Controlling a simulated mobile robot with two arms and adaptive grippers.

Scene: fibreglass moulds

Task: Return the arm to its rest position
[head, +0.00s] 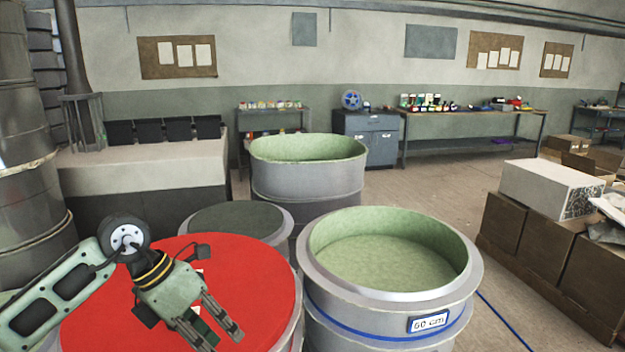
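My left arm comes in from the lower left. Its gripper (203,325) hangs over a round mould with a red top (262,280) and points down and to the right. Its two fingers look parallel with a gap between them, and a small dark and pale patch shows by the fingertips. I cannot tell whether that patch is on the red top or part of the gripper. My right arm and gripper do not show.
An open mould with a green inside (390,262) and a "60 cm" label stands to the right, close to the red top. Another green-lined mould (307,175) and a dark-topped one (238,220) stand behind. Brown boxes (540,250) line the right. Floor between is free.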

